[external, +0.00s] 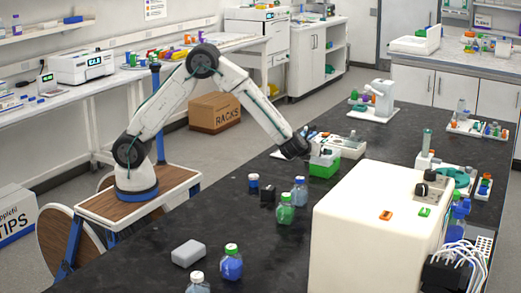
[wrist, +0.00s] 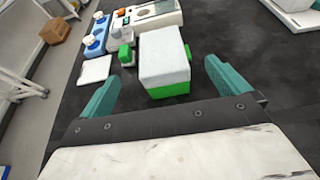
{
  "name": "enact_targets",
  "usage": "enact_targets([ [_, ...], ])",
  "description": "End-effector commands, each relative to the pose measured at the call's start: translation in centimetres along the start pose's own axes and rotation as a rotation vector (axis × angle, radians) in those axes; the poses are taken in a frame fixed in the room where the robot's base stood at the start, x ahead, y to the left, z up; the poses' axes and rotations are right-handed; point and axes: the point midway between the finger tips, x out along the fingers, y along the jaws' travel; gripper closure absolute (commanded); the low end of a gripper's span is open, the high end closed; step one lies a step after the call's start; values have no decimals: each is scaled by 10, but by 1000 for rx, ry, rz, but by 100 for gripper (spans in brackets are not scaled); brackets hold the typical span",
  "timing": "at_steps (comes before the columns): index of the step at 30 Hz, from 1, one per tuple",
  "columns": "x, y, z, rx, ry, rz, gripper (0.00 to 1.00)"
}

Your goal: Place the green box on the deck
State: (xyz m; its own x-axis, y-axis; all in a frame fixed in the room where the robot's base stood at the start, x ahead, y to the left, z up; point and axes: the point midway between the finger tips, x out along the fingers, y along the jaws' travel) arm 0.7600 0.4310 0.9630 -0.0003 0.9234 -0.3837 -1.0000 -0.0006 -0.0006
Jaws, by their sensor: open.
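The green box (external: 323,166) stands on the black bench, green below and white on top. In the wrist view the box (wrist: 165,62) shows a large white top and a green lower edge. My gripper (external: 312,152) is right at the box, tilted downward. Its two teal fingers are spread, and in the wrist view my gripper (wrist: 162,72) has the box ahead of and between the fingertips, with gaps on both sides. I cannot tell for certain which surface is the deck; a pale flat unit (external: 347,146) lies just behind the box.
A big cream-white box (external: 370,225) stands close in front right. Bottles with green (external: 286,208) and blue (external: 231,263) contents and a grey block (external: 188,253) stand nearer. A small green item (wrist: 126,55) sits left of the box. Bare bench lies to its right in the wrist view.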

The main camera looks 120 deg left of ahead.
Motion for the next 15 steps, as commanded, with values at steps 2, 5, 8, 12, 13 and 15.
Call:
enact_targets([
  [2,-3,0,0,0,0,-1,0],
  [5,-4,0,0,0,0,0,0],
  [8,-4,0,0,-2,0,0,0],
  [12,-25,7,13,-71,13,13,0],
  [13,-34,10,18,-103,21,21,0],
  [15,-64,22,31,-204,48,42,0],
])
